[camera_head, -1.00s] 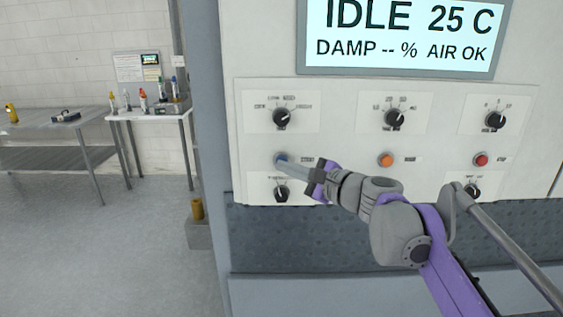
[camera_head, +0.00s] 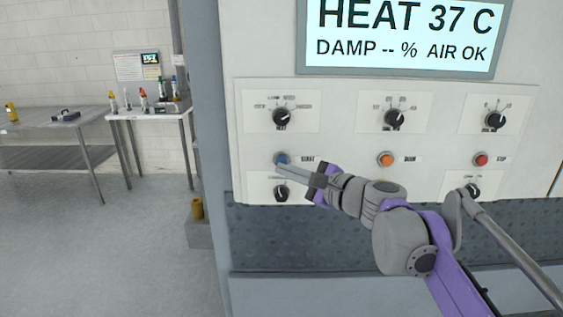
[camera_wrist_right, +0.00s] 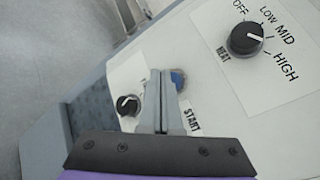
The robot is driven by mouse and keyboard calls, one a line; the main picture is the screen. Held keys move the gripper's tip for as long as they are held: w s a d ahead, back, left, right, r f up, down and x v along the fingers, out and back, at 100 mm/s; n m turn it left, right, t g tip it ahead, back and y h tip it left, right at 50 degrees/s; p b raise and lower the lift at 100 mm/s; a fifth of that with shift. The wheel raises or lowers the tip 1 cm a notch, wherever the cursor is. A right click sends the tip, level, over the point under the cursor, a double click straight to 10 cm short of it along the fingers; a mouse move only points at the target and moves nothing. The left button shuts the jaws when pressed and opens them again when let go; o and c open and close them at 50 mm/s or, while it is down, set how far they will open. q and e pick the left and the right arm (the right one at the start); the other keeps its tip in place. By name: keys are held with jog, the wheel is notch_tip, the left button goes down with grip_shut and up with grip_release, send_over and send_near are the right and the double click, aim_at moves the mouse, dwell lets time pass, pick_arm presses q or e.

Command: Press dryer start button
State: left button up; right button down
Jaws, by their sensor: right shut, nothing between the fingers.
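The blue button (camera_head: 281,158), labelled START, sits on the white control panel at the left of the button row. The display (camera_head: 400,32) above reads HEAT 37 C, DAMP -- % and AIR OK. My right gripper (camera_head: 280,168) is shut and empty, its tips just below the blue button. In the right wrist view the shut fingers (camera_wrist_right: 160,78) partly cover the blue button (camera_wrist_right: 178,80). I cannot tell whether the tips touch it. My left gripper is not in view.
An orange button (camera_head: 386,159) and a red button (camera_head: 481,159) lie farther right in the row. Black knobs, such as the heat knob (camera_head: 282,117), sit above and below. A side table (camera_head: 150,114) with bottles stands at the left; the floor before it is clear.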

jog(key=s, duration=0.5)
dwell(0.5)
jog(key=shift+f, duration=0.15)
dwell(0.4)
jog(key=s+d+f+n+g+h, duration=0.2)
jog(key=s+d+f+n+h, duration=0.2)
jog(key=s+f, duration=0.4)
jog(key=s+d+f+n+g+h, duration=0.2)
jog(key=s+d+f+n+h, duration=0.2)
jog(key=f, duration=1.2)
jog(key=s+d+f+n+g+h, duration=0.2)
jog(key=s+d+f+n+h, duration=0.2)
jog(key=s+d+f+n, duration=0.4)
jog(key=s+f+n, duration=0.1)
jog(key=s+f, duration=0.3)
jog(key=s, duration=0.1)
jog(key=shift+s+d, duration=0.2)
jog(key=shift+s, duration=0.05)
